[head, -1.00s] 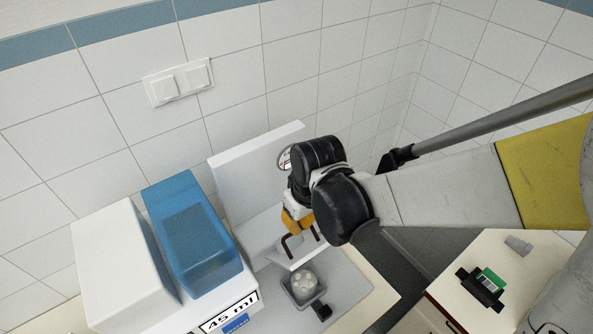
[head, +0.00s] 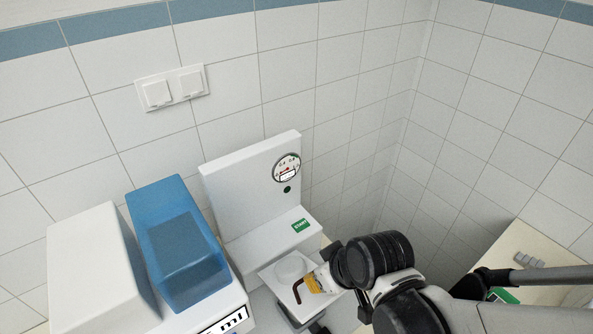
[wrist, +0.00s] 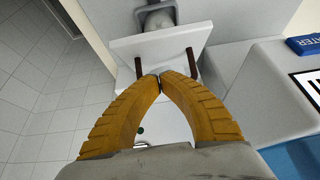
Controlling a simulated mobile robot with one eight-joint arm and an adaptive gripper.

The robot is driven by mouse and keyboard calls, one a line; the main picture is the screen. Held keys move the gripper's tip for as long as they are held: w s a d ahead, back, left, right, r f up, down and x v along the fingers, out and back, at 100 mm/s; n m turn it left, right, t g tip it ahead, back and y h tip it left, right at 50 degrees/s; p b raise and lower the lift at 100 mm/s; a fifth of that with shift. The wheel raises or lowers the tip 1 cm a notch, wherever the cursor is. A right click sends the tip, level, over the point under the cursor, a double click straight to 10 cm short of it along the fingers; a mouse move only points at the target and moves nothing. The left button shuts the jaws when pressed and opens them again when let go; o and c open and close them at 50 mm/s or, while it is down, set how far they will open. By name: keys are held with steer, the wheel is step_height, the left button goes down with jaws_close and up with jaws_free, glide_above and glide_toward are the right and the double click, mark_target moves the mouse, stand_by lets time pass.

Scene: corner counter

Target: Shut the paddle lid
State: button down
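The paddle lid seems to be the white square plate (head: 268,274) on the front of the white machine (head: 250,195), with a round pale shape on it and a brown bent handle (head: 297,291). In the wrist view the plate (wrist: 162,46) has two brown posts. My gripper (head: 309,286) has yellow fingers; in the wrist view their tips (wrist: 160,82) meet, with nothing between them, close to the plate's edge and between the posts. I cannot tell if they touch the plate. A grey holder is partly hidden below the plate. The plate's exact tilt is unclear.
A dial (head: 287,167) and a green START label (head: 300,226) are on the machine. A white box with a blue clear tank (head: 180,250) stands close on the left. Tiled walls are behind and to the right. A separate counter (head: 535,250) is at the right.

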mark_target(329, 300)
steer(key=f, duration=0.1)
steer(key=s+d+f+b, duration=0.1)
steer(key=f+b, duration=0.1)
steer(key=shift+s+d+f, duration=0.2)
steer(key=shift+s+f, duration=0.1)
steer(key=shift+s, duration=0.1)
steer(key=shift+s+d+f+b, duration=0.15)
steer(key=shift+s+f+b, duration=0.1)
steer(key=shift+f+b, duration=0.35)
steer(key=shift+s+d+f+b, duration=0.15)
steer(key=shift+s+f+b, duration=0.05)
steer(key=shift+f+b, duration=0.35)
